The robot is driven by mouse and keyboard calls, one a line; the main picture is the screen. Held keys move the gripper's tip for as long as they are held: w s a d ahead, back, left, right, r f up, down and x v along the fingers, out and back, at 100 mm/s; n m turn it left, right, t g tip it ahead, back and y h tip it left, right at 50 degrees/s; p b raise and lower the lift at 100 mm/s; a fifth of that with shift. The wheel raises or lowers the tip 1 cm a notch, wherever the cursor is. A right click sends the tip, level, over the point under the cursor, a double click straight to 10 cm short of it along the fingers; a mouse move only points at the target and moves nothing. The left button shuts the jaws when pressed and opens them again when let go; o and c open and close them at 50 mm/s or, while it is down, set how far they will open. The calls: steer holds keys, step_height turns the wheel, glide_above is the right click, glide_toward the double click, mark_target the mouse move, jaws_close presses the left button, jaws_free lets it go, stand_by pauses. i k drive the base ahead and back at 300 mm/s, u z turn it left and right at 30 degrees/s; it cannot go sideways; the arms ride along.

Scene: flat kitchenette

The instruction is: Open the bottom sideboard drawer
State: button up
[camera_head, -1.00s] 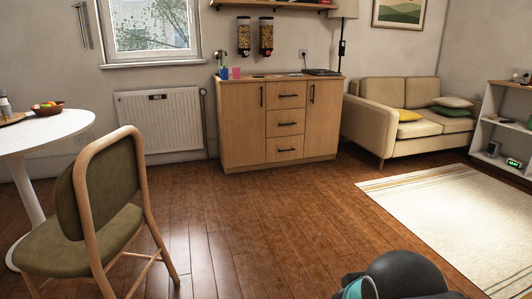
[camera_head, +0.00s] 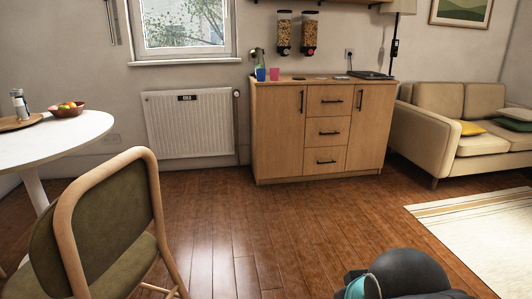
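The wooden sideboard (camera_head: 278,135) stands against the back wall, right of the radiator. It has a door on each side and a middle column of three drawers with dark bar handles. The bottom drawer (camera_head: 324,168) is shut, and its handle (camera_head: 326,162) runs level across its front. Part of my dark arm, with a teal band, shows at the bottom edge, far in front of the sideboard. My gripper cannot be made out.
A chair (camera_head: 110,225) and a round white table (camera_head: 75,135) stand at the left. A beige sofa (camera_head: 425,125) is right of the sideboard, and a pale rug (camera_head: 490,225) lies at the right. The wooden floor (camera_head: 270,225) before the sideboard is clear.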

mark_target(324, 160)
steer(key=i, duration=3.6)
steer(key=z, duration=1.55)
